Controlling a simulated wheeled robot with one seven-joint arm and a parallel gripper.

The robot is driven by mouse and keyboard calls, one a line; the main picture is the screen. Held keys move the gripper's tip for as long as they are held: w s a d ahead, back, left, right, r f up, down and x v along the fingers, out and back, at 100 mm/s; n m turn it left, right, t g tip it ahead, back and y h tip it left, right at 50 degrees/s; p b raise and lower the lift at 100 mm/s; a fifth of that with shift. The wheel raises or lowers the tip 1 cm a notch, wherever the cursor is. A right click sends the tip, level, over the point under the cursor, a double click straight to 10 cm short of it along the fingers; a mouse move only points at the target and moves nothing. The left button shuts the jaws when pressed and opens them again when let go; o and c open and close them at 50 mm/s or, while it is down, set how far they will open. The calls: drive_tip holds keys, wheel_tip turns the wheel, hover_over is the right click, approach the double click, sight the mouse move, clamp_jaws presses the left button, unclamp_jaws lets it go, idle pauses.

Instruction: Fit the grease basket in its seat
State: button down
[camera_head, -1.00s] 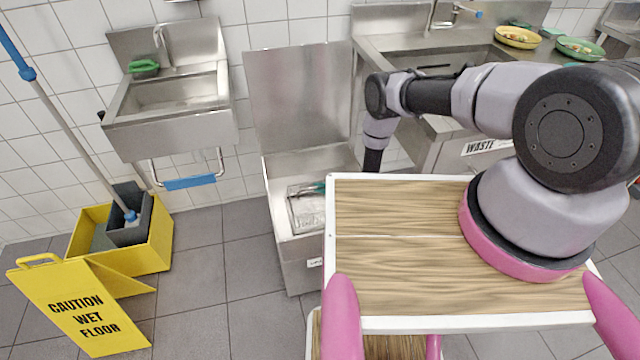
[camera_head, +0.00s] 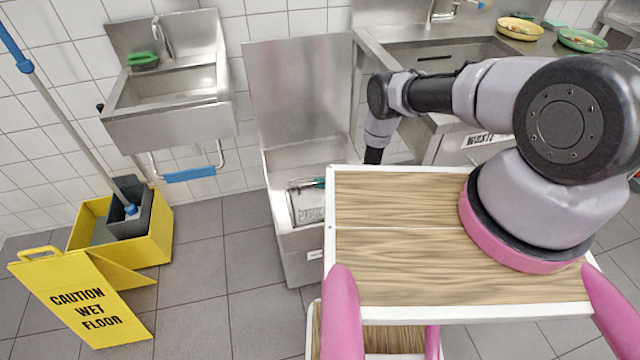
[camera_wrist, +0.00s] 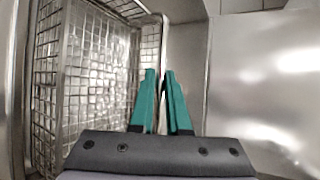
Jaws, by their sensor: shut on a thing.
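The grease basket (camera_head: 307,206) is a wire mesh basket inside the open steel box (camera_head: 287,242), seen from above in the head view. In the wrist view the basket (camera_wrist: 98,85) fills the left side, with its wire rim and mesh floor showing. My gripper (camera_wrist: 160,76) has teal fingers closed on the basket's right side wall. In the head view only a bit of teal finger (camera_head: 318,183) shows at the basket's far right. The box's inner wall (camera_wrist: 188,55) stands to the right of the fingers. Whether the basket touches its seat is hidden.
The box's lid (camera_head: 297,92) stands open against the wall. My wooden-topped body covers part of the box's right side. A steel counter (camera_head: 440,128) stands at the right.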

drive_tip(key=shift+w+r, duration=0.15)
drive_tip(key=shift+f, duration=0.25)
idle(0.4)
drive_tip(key=c, duration=0.8)
unclamp_jaws()
drive_tip(key=shift+d, duration=0.1)
drive_tip(key=v, duration=1)
drive_tip(key=shift+s+d+r, duration=0.2)
drive_tip(key=shift+s, duration=0.05)
